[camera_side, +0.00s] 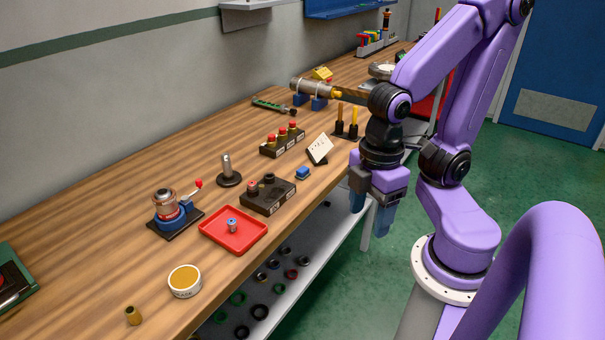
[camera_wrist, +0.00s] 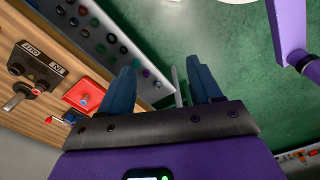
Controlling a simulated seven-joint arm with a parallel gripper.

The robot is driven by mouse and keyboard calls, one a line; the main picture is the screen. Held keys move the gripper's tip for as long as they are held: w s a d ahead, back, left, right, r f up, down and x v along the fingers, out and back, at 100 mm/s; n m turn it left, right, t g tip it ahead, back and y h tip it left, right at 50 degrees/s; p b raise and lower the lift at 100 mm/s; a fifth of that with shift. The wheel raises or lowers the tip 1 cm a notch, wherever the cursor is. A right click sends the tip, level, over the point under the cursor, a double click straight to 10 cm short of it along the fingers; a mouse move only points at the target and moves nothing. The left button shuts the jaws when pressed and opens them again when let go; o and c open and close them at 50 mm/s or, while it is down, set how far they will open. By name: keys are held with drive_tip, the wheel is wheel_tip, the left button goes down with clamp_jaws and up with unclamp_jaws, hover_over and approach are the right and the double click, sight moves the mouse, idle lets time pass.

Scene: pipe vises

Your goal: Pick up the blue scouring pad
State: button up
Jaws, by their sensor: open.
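The blue scouring pad (camera_side: 303,173) looks like a small blue block lying on the wooden bench near its front edge, right of a dark block with sockets. I cannot make it out in the wrist view. My gripper (camera_side: 370,210) is open and empty, pointing down beyond the bench's front edge, to the right of the pad and apart from it. In the wrist view its two blue fingers (camera_wrist: 162,85) are spread with green floor between them.
A white tilted plate (camera_side: 320,149) stands just behind the pad. The dark socket block (camera_side: 267,194) and a red tray (camera_side: 233,230) are to its left. A holder with yellow-handled tools (camera_side: 347,122) stands near my wrist. A lower shelf (camera_side: 310,262) holds several rings.

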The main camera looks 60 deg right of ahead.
drive_tip(key=w+d+r+m, duration=0.1)
drive_tip(key=w+d+m, duration=0.2)
drive_tip(key=w+m, duration=0.75)
drive_tip(key=w+d+m, duration=0.2)
drive_tip(key=w+m, duration=0.5)
drive_tip(key=w, duration=0.6)
drive_tip(key=m, duration=1.4)
hover_over(302, 169)
drive_tip(key=f, duration=1.4)
drive_tip(key=shift+w+f, duration=0.25)
drive_tip(key=shift+w, duration=0.05)
drive_tip(key=shift+s+f, duration=0.2)
drive_tip(key=shift+f, duration=1.15)
drive_tip(key=shift+s+f, duration=0.15)
drive_tip(key=shift+f, duration=1.15)
drive_tip(key=c, duration=1.1)
